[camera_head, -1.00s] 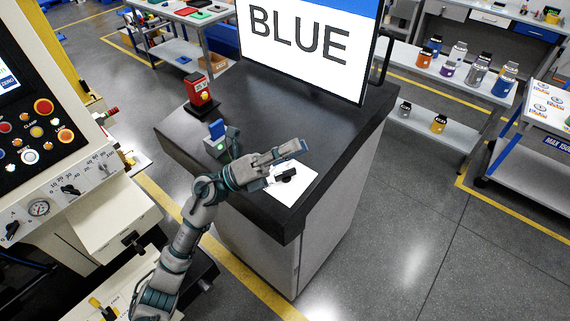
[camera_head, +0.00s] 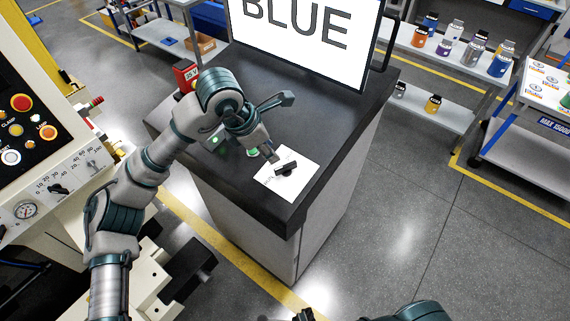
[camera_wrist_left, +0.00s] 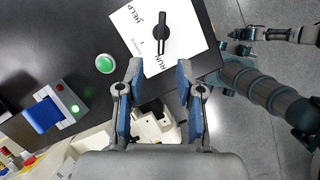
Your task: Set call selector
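The call selector is a black knob (camera_head: 286,168) on a white plate (camera_head: 268,186) at the front corner of the dark cabinet top. In the left wrist view the knob (camera_wrist_left: 161,32) lies ahead of my fingers; the plate (camera_wrist_left: 190,40) reads HELP and RUN, and a third small label is too blurred to read. My left gripper (camera_head: 278,125) is open and empty, just above and behind the plate, apart from the knob. It also shows open in the left wrist view (camera_wrist_left: 158,78). My right gripper (camera_wrist_left: 245,40) shows small at the right there; its opening is unclear.
A screen (camera_head: 300,45) reading BLUE stands on the cabinet. A round green button (camera_wrist_left: 105,63) and a blue card-like piece (camera_wrist_left: 44,115) in a grey holder sit left of the plate. A red device (camera_head: 185,75) stands behind my arm. A control panel (camera_head: 45,170) is at left.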

